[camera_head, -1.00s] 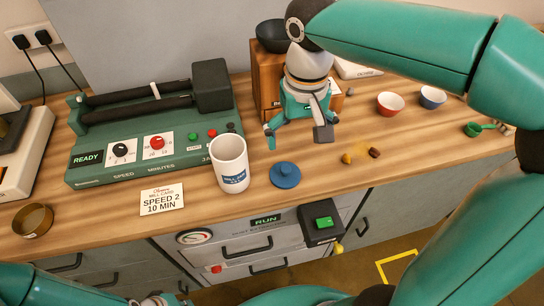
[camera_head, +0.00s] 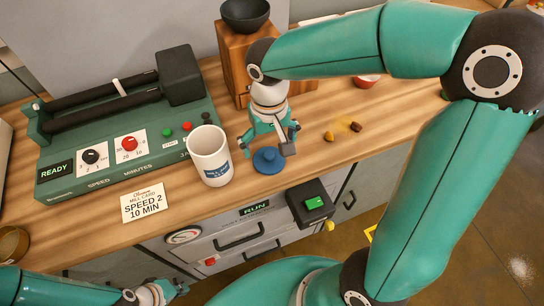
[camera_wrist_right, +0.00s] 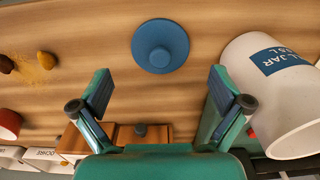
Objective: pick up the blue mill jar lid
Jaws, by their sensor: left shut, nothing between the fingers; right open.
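The blue mill jar lid (camera_head: 269,161) is a round disc with a knob, lying flat on the wooden table right of the white mill jar (camera_head: 208,157). My right gripper (camera_head: 269,142) is open and empty, just behind and above the lid. In the right wrist view the lid (camera_wrist_right: 160,47) lies beyond the gap between the open fingertips (camera_wrist_right: 160,92), clear of both. The jar (camera_wrist_right: 275,95) stands beside the right-hand finger there. My left gripper (camera_head: 160,292) is shut and empty at the bottom edge, low in front of the table, partly cut off.
The green roller machine (camera_head: 125,140) with READY display stands left of the jar. A speed card (camera_head: 145,202) lies in front. A wooden block with a dark bowl (camera_head: 245,14) stands behind my right gripper. Pigment lumps (camera_head: 329,137) lie right of the lid.

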